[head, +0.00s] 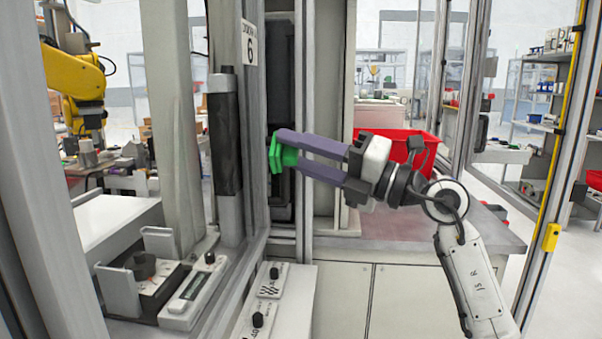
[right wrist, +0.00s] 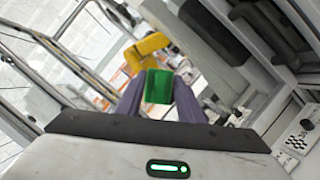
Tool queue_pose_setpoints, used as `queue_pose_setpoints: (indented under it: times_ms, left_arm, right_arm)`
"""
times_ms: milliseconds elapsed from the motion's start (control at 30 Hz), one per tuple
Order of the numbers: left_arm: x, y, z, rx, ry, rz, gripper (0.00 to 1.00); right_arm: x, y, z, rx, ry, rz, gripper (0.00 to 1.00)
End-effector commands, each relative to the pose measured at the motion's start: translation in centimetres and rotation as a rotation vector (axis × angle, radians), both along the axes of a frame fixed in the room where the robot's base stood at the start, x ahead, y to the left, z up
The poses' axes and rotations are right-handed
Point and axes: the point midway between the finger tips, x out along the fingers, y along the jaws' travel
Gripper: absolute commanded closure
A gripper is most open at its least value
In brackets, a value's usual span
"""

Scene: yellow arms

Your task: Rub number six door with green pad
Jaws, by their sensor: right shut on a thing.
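My right gripper (head: 287,155) reaches in from the right and is shut on a green pad (head: 273,153). In the right wrist view the pad (right wrist: 158,87) sits between my gripper's two purple fingers (right wrist: 160,100). In the head view the pad is at the edge of a tall grey door frame, close to it; I cannot tell whether it touches. A plate with the number 6 (head: 250,43) is on the grey frame of the number six door (head: 254,190), above and left of the pad. A dark handle (head: 224,135) stands on the door's left side. My left gripper is not in view.
A red bin (head: 395,146) stands on a table (head: 440,238) behind my right arm. Control boxes with knobs (head: 258,320) are at the lower front. A yellow robot arm (head: 75,75) is behind the frame at left. Shelves (head: 545,110) stand at right.

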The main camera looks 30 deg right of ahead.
Motion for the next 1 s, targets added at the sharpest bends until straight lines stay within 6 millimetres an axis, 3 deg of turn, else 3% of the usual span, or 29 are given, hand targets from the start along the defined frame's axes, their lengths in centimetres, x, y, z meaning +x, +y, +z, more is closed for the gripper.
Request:
queue_pose_setpoints:
  times_ms: [33,100,333,600,1000]
  left_arm:
    - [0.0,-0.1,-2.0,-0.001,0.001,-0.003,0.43]
    - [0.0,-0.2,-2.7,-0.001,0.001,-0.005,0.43]
    - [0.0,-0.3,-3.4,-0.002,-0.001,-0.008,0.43]
    - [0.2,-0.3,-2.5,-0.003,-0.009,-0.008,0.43]
    - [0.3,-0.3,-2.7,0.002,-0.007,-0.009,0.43]
  right_arm:
    - [-0.8,0.5,-1.3,-0.026,-0.048,-0.001,0.83]
    - [-1.5,1.0,-1.5,-0.058,-0.101,-0.005,0.83]
    - [-2.7,1.9,-1.4,-0.109,-0.185,-0.014,0.83]
    - [-1.7,3.7,-1.0,-0.11,-0.191,-0.013,0.83]
    - [0.3,6.5,-1.2,-0.11,-0.187,-0.014,0.83]
